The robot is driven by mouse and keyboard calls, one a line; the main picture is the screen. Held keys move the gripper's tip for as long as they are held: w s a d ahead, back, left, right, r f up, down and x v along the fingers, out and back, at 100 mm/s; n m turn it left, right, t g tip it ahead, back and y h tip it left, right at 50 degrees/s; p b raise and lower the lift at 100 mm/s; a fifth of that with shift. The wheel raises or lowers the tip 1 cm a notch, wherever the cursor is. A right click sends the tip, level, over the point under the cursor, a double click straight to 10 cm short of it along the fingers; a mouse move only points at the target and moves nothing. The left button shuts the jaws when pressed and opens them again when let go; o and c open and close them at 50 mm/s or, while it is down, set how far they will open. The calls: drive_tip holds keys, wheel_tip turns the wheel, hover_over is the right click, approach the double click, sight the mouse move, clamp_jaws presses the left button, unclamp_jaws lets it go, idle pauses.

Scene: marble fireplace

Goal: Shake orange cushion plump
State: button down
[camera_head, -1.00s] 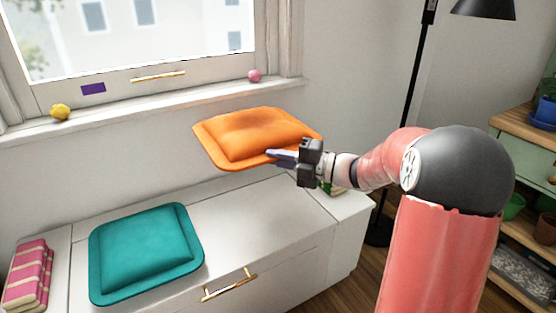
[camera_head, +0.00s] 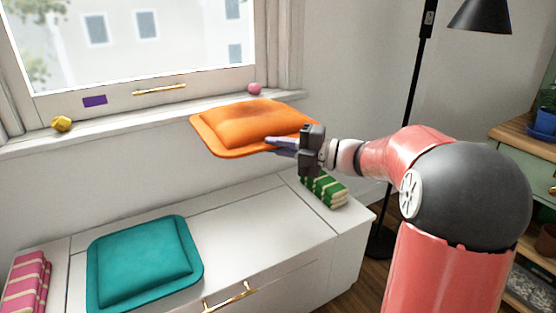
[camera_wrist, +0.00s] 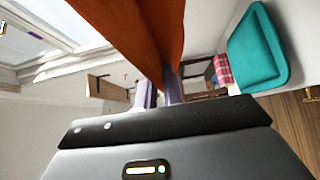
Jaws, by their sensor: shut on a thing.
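The orange cushion (camera_head: 245,124) is held in the air above the white bench, in front of the window sill. It lies roughly flat, slightly tilted. My gripper (camera_head: 284,144) is shut on its right edge. In the wrist view the orange cushion (camera_wrist: 140,30) fills the upper middle, and the fingers of my gripper (camera_wrist: 160,92) pinch its edge. The far side of the cushion is hidden in the wrist view.
The white bench (camera_head: 262,232) carries a teal cushion (camera_head: 145,262), pink striped stack (camera_head: 25,285) and green striped stack (camera_head: 325,190). A yellow object (camera_head: 62,123) and pink ball (camera_head: 254,88) sit on the sill. A black lamp (camera_head: 410,120) stands right.

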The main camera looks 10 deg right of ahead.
wheel_tip(320, 180, down, 7)
drive_tip(key=shift+b, duration=0.3)
idle(0.5)
